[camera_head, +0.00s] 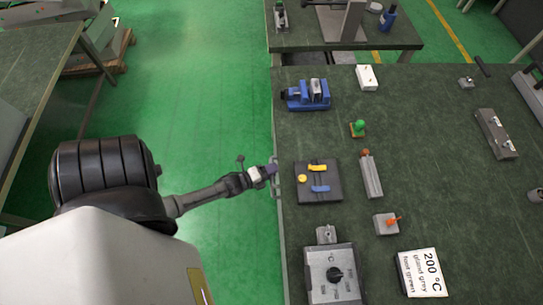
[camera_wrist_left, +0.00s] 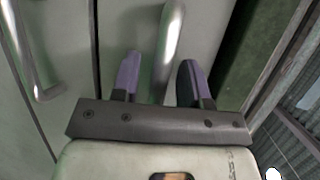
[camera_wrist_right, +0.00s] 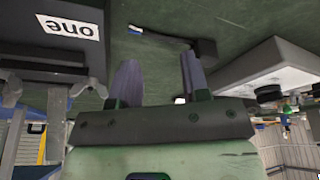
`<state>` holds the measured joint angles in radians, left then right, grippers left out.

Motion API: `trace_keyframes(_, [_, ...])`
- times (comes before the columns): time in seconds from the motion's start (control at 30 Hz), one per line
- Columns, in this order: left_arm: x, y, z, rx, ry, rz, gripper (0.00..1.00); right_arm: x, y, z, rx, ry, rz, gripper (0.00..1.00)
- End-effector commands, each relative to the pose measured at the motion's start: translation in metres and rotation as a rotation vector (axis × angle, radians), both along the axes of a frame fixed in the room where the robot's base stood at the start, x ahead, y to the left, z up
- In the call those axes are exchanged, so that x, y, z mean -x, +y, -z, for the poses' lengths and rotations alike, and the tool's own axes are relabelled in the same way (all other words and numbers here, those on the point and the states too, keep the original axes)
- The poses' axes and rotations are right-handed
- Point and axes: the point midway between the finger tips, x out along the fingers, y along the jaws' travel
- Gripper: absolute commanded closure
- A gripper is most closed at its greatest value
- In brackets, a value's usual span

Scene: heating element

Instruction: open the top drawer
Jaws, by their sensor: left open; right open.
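The top drawer (camera_wrist_left: 130,22) has a grey front with a metal bar handle (camera_wrist_left: 170,40), seen in the left wrist view. My left gripper (camera_wrist_left: 159,72) is open, with its two purple fingers on either side of this handle, not closed on it. Contact cannot be told. In the head view the left gripper (camera_head: 270,171) is at the workbench's left edge, beside the handle (camera_head: 275,178). The drawer looks shut. My right gripper (camera_wrist_right: 160,78) is open and empty in the right wrist view; it does not show in the head view.
A second drawer handle (camera_wrist_left: 30,55) is left in the left wrist view. The green workbench (camera_head: 430,120) carries a blue vise (camera_head: 308,95), a dark block with yellow and blue pieces (camera_head: 318,182), a control box (camera_head: 334,273) and a "200 °C" sign (camera_head: 422,272). Left of the bench is open floor.

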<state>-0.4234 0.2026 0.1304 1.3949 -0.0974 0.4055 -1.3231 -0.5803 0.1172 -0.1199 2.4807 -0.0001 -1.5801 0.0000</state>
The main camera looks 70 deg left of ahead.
Motion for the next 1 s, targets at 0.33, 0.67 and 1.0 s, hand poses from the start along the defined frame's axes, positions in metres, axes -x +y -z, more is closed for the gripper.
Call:
trace_keyframes(0.33, [-0.0013,0.0001,0.0001,0.000,0.000,0.000,0.62,0.0001,0.0001,0.0003,0.000,0.001,0.000,0.57])
trace_keyframes(0.67, [-0.0012,0.0000,0.0000,0.000,0.000,0.000,0.94,0.0002,-0.0003,0.0005,0.001,0.001,-0.001,0.57])
trace_keyframes(1.0, [-0.0012,0.0000,0.0000,0.000,-0.001,0.000,1.00,0.0003,-0.0016,0.0006,0.006,0.001,-0.004,0.57])
